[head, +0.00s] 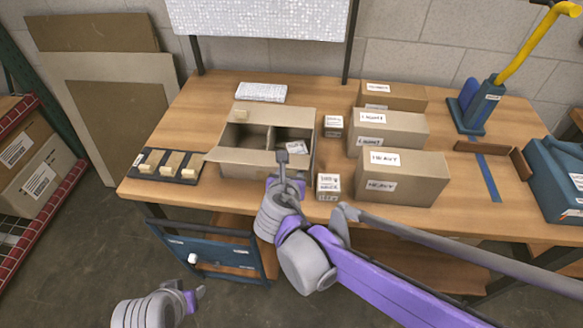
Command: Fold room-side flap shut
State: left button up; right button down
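An open cardboard box (239,172) stands on the wooden table, left of its middle. Its room-side flap (235,157) shows as a pale strip along the near edge, folded outward with its left end sticking out past the box. The inside (247,136) shows a divider and a white labelled item (297,148) at the right. My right gripper (283,163) is in front of the box's near right part, at the flap's right end and hiding part of it. I cannot tell whether it touches. My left gripper (197,297) is low at the bottom left, well away from the box.
Two small labelled boxes (328,186) (333,126) stand right of the open box, with larger labelled cartons (402,178) beyond. A dark tray with wooden blocks (167,165) lies left. A white keyboard-like item (261,92) lies behind.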

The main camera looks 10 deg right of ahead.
jog(key=shift+r, duration=0.1)
dwell(0.3)
jog(key=shift+c, duration=2.2)
grip_release()
jog(key=shift+s, duration=0.1)
jog(key=p+v, duration=0.1)
jog(key=v, duration=0.9)
jog(key=shift+s, duration=0.3)
jog(key=shift+a+r, duration=0.1)
jog(key=shift+r, duration=0.05)
